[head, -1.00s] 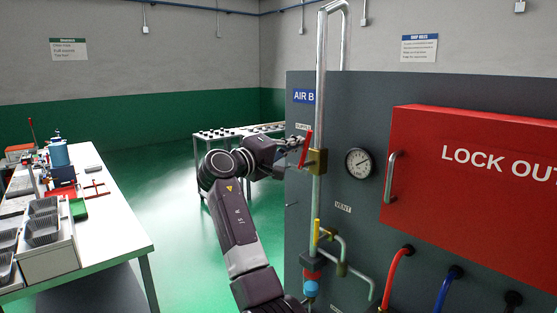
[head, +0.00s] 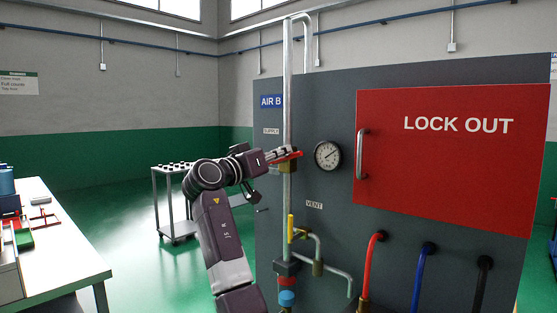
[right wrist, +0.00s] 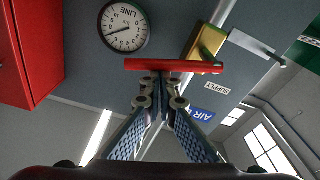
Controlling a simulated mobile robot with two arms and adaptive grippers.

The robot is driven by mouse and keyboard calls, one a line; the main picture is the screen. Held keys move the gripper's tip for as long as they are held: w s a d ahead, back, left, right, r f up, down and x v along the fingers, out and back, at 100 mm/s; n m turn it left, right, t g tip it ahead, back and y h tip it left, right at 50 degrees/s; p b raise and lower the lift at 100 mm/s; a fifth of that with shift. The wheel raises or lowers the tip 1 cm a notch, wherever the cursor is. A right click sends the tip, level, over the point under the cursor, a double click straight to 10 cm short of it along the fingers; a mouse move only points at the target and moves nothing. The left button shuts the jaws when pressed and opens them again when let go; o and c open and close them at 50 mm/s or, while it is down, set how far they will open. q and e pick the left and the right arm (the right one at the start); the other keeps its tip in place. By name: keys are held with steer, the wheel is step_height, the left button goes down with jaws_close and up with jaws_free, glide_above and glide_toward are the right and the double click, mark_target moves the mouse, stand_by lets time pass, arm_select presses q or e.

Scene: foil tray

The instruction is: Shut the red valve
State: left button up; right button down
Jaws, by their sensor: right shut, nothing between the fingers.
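The red valve handle (head: 287,156) sits on a brass valve body (head: 289,168) on the vertical metal pipe of the grey panel, near the SUPPLY label. The handle lies roughly level, crosswise to the pipe. My right gripper (head: 272,155) is at the handle, on its left side, and partly overlaps it. In the right wrist view the right gripper's fingers (right wrist: 160,90) are shut and empty. The red handle (right wrist: 172,66) lies across just beyond their tips; whether they touch is unclear. The brass body (right wrist: 207,42) is beside the handle's end. My left gripper is not in view.
A round gauge (head: 327,155) and a red LOCK OUT box (head: 440,185) are right of the pipe. A yellow handle (head: 291,228) by VENT and several hoses are below. A white workbench (head: 65,255) stands at left, a trolley (head: 172,205) behind my arm.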

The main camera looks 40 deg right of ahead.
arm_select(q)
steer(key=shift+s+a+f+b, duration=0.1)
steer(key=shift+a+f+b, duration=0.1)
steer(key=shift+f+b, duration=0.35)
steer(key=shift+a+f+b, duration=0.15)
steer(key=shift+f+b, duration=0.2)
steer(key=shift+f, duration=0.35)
arm_select(e)
steer(key=shift+s+f+m, duration=0.25)
steer(key=shift+f+m, duration=0.05)
steer(key=shift+f, duration=0.25)
steer(key=shift+s+f+m, duration=0.2)
steer(key=shift+f+m, duration=0.1)
steer(key=shift+f, duration=0.2)
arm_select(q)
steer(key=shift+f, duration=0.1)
arm_select(e)
steer(key=shift+f, duration=0.25)
